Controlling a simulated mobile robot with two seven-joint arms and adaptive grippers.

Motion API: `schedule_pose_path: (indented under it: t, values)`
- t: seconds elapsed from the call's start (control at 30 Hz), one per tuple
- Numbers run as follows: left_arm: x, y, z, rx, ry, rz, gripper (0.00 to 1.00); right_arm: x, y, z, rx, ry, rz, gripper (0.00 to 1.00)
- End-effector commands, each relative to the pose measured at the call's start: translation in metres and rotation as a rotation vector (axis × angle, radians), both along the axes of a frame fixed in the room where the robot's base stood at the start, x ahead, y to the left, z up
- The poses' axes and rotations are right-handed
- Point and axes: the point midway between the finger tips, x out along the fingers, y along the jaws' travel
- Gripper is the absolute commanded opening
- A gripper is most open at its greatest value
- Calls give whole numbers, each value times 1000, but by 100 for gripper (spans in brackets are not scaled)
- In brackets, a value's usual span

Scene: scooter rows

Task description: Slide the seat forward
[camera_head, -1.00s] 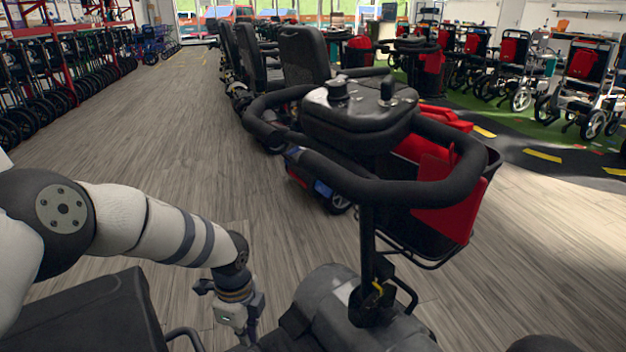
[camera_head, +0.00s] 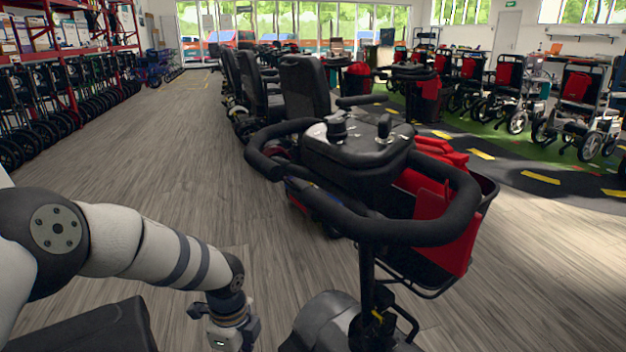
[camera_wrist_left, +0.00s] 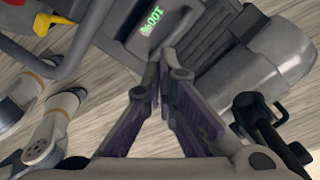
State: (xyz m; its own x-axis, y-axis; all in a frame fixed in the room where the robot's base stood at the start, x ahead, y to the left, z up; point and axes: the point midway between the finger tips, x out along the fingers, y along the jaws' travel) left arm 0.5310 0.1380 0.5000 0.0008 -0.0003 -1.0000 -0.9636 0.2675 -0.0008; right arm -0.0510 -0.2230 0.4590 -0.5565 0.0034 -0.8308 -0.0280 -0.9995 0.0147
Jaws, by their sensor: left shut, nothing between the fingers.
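The near scooter's dark seat (camera_head: 85,328) shows in part at the lower left of the head view, cut off by the bottom edge. My left gripper (camera_head: 232,338) hangs right of the seat, pointing down, its tips cut off in the head view. In the left wrist view its fingers (camera_wrist_left: 163,65) are closed together and empty, in front of a grey box (camera_wrist_left: 165,25) with green lettering. My right gripper is in neither view.
The scooter's handlebar and tiller (camera_head: 365,165) stand ahead, with a red-lined basket (camera_head: 450,240) beyond. The grey front body (camera_head: 340,325) is right of my left gripper. Other scooters (camera_head: 300,85) line up behind. Open wooden floor (camera_head: 165,150) lies at left.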

Motion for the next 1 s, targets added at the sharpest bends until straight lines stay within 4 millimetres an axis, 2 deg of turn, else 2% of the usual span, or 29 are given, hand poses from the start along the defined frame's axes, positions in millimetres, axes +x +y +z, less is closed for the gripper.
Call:
schedule_pose_path:
  t: [0.1,1.0]
  values:
    - [1,0,17,0,-3,1,0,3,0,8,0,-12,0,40]
    - [1,0,110,0,-3,0,0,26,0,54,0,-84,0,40]
